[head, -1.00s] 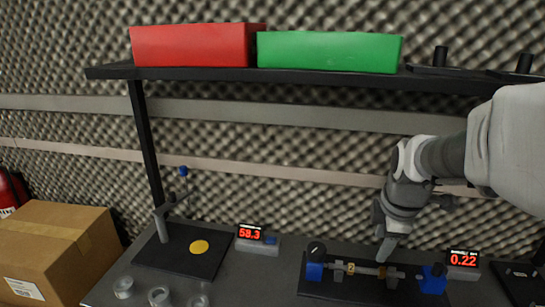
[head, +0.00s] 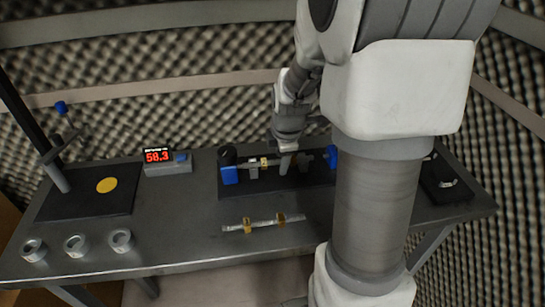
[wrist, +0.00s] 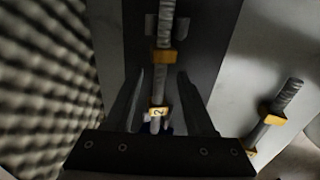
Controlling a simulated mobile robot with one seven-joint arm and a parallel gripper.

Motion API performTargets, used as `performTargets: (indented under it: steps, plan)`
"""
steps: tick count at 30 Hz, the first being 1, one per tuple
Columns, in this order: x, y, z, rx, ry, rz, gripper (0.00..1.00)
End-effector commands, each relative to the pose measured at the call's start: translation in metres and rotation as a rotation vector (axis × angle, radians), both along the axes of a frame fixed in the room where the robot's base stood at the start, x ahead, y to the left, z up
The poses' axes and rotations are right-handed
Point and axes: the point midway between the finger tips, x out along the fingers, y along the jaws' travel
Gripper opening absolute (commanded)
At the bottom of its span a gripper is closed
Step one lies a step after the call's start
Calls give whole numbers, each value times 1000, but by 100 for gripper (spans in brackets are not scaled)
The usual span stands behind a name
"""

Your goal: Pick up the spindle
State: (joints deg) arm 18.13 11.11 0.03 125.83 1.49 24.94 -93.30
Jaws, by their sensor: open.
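A grey spindle with gold collars (head: 264,161) lies across the supports of the dark fixture board (head: 205,187). In the wrist view the fixture spindle (wrist: 165,35) runs up between my fingers, with a label reading 2 on its near collar. My gripper (wrist: 171,72) is open, with one finger on each side of that spindle; contact cannot be told. In the head view my gripper (head: 286,162) points down at the fixture. A second similar spindle (head: 263,224) with two gold collars lies loose on the table in front; it also shows in the wrist view (wrist: 274,118).
Blue end blocks (head: 229,175) flank the fixture spindle. A display (head: 158,156) reading 58.3 stands left of it. Several grey rings (head: 75,245) lie at the table's front left, near a dark board with a yellow disc (head: 106,185). The foam wall is close behind.

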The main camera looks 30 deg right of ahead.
Motion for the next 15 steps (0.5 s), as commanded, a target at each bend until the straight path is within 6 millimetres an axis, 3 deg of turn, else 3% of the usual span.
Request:
performTargets:
  steps: [6,15]
  plan:
    - [0,0,0,0,-1,0,55]
    - [0,0,0,0,-1,0,1]
